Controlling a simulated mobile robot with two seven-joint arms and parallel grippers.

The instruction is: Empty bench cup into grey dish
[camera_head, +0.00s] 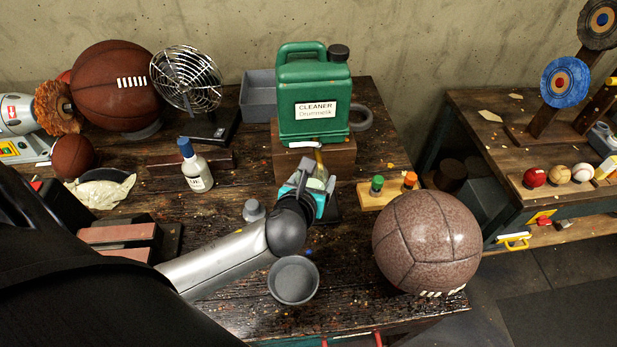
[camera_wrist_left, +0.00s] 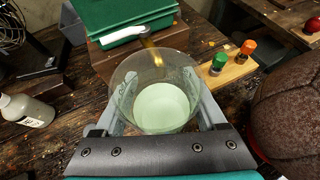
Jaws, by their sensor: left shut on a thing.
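The bench cup (camera_head: 317,176) is a clear cup. In the left wrist view the cup (camera_wrist_left: 160,102) holds pale green liquid. My left gripper (camera_head: 308,186) is shut on it, with one finger on each side. The cup is close in front of the green cleaner canister's brass spout (camera_wrist_left: 149,44); I cannot tell whether it is directly below the spout. The grey dish (camera_head: 293,281) is a round bowl near the bench's front edge, below my left wrist in the head view, and looks empty. My right gripper is not in view.
The green cleaner canister (camera_head: 313,95) stands on a wooden block (camera_head: 342,158). A large brown ball (camera_head: 426,240) sits right of the dish. A wooden strip with green and orange pegs (camera_head: 376,197) lies right of the cup. A white bottle (camera_head: 197,170) stands to the left.

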